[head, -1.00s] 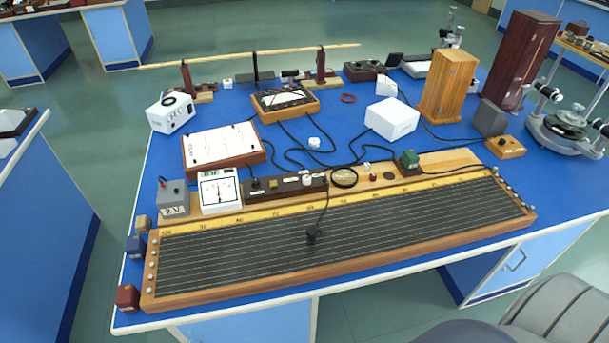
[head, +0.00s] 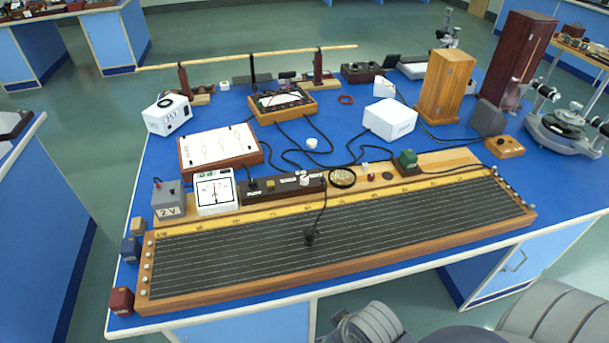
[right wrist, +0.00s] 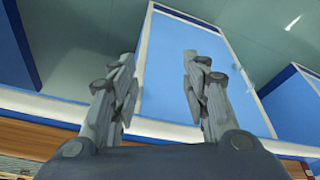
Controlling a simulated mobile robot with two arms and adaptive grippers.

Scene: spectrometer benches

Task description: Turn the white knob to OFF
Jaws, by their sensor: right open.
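A white knob (head: 304,178) sits on a dark narrow box (head: 282,187) behind the long wire board (head: 330,241). Its pointer and any OFF mark are too small to read. A second small white knob-like piece (head: 312,143) lies on the blue bench top among black cables. My right gripper (right wrist: 158,92) is open and empty in the right wrist view, with a blue bench front beyond its fingers. It is far from the knob. My left gripper is not in view.
A white meter (head: 215,192) and a grey 2 V box (head: 168,199) stand left of the dark box. A cable (head: 322,207) runs down onto the board.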

